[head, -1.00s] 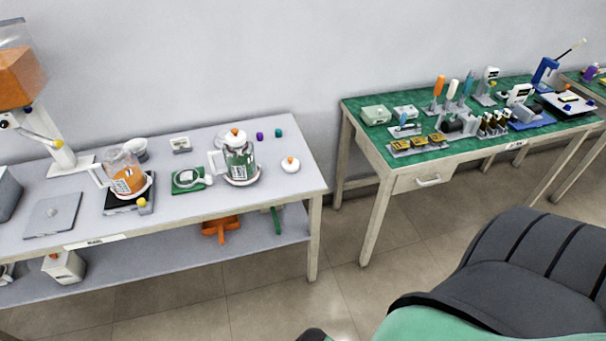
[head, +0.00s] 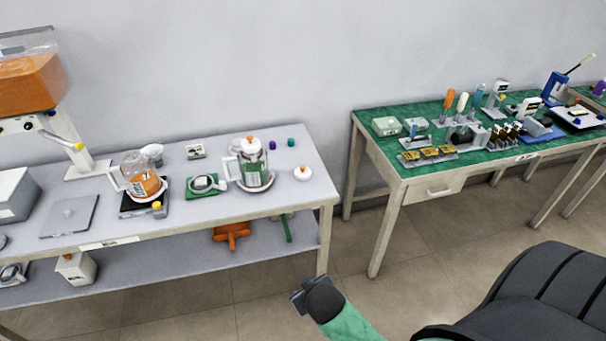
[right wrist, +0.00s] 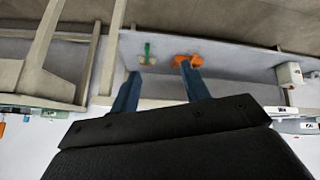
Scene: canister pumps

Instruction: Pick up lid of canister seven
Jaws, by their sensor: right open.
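A small white lid with an orange knob (head: 303,173) lies alone near the right end of the left table. Left of it stands a clear canister with a green-and-white label (head: 254,175), a side handle and a white top with an orange knob (head: 250,146). I cannot read a number on it. My right gripper (head: 298,294) is low in front of the table's right front leg, below and well apart from both. In the right wrist view its two blue fingers (right wrist: 160,70) are spread and empty, with the lower shelf beyond. My left gripper is out of view.
The left table (head: 115,222) also bears a clear jug with orange contents (head: 145,185), a green mat (head: 202,194), and small purple (head: 273,143) and teal (head: 291,142) caps. A green-topped table (head: 390,155) stands right, across a gap.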

